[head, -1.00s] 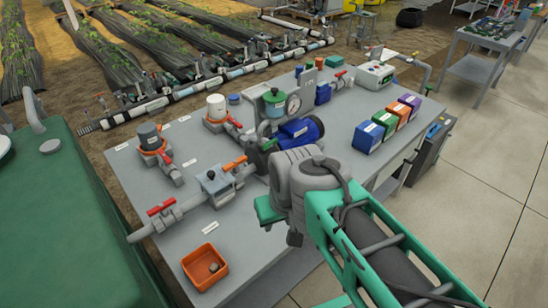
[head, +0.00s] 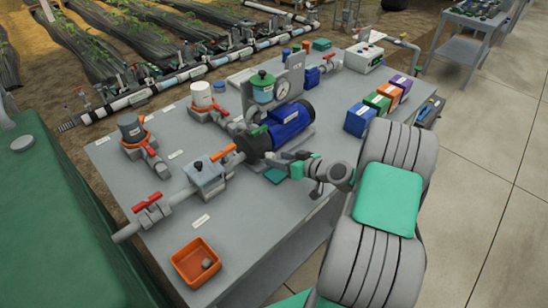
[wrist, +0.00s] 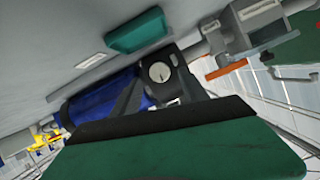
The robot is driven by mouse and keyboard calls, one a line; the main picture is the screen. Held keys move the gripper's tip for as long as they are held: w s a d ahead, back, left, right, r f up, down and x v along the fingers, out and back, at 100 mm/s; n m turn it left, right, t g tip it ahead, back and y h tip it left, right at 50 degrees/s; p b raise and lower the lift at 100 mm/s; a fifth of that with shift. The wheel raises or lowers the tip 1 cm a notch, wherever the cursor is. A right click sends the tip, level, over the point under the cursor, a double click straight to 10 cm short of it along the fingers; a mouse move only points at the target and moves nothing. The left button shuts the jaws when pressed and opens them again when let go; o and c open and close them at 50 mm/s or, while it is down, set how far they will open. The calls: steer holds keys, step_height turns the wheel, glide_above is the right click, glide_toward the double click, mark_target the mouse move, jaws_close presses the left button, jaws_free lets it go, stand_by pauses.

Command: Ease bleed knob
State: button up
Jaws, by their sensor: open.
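I cannot tell for certain which part is the bleed knob. A dark knob tops the green-lidded clear pot (head: 263,92) beside the round gauge (head: 282,89), and a small dark knob (head: 198,165) sits on the grey valve block (head: 206,180). My gripper (head: 285,170) is low over the bench, just in front of the blue pump (head: 288,122), open and empty. In the wrist view a large green part with a black edge, seemingly my gripper's, fills the bottom. Beyond it is the blue pump (wrist: 105,103) with a round pale face (wrist: 160,72) near its end.
An orange-handled lever (head: 222,153) and a red-handled valve (head: 147,202) stand along the pipe. An orange tray (head: 186,259) holds a small grey piece at the bench's front. Several coloured boxes (head: 359,120) stand at right.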

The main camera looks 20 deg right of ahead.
steer(key=shift+x, duration=1.45)
steer(key=shift+c, duration=0.4)
jaws_close()
